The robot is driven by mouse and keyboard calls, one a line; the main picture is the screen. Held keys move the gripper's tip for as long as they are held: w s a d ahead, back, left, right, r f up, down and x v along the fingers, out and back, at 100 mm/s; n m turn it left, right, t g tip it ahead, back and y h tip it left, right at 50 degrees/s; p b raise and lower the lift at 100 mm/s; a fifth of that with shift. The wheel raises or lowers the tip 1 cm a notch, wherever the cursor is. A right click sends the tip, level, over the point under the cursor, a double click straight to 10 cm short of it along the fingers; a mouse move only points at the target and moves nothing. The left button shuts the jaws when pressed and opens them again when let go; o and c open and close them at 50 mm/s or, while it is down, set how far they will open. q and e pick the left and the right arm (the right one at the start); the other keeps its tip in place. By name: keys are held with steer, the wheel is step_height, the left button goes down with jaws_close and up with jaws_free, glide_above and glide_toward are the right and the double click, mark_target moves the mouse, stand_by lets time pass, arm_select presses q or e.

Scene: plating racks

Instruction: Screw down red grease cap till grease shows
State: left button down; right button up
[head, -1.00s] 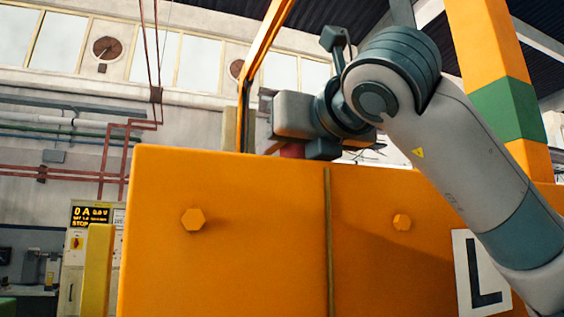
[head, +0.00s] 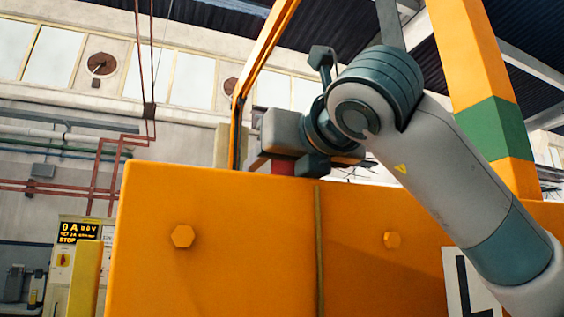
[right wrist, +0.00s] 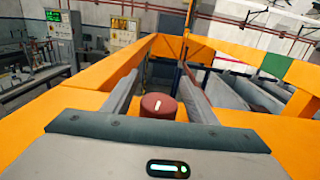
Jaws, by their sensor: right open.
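The red grease cap (right wrist: 158,107) is a dark red round knob with a white mark on its top, near the middle of the right wrist view. It stands upright on the orange frame. My right gripper (right wrist: 159,98) is open, with one grey finger on each side of the cap and a visible gap to each. In the head view the same right gripper (head: 285,160) sits just above the orange top edge, with a bit of the red cap (head: 283,168) showing below it. The cap's lower part is hidden. My left gripper is in neither view.
A large orange panel (head: 220,225) with hexagonal bolt heads fills the front of the head view. An orange post with a green band (head: 494,127) rises at right. A control cabinet (head: 80,245) stands at lower left. Grey plates (right wrist: 262,92) hang inside the frame.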

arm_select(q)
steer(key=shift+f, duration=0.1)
arm_select(e)
steer(key=shift+s+d+f+b, duration=0.1)
steer(key=shift+s+d+b, duration=0.2)
steer(key=shift+s, duration=0.25)
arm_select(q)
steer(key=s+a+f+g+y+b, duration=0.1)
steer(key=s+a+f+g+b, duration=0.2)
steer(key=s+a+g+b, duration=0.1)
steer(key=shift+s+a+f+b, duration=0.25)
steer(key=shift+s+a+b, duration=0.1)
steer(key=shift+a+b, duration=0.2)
arm_select(e)
steer(key=v, duration=1.6)
steer(key=shift+s, duration=0.15)
steer(key=shift+a, duration=0.1)
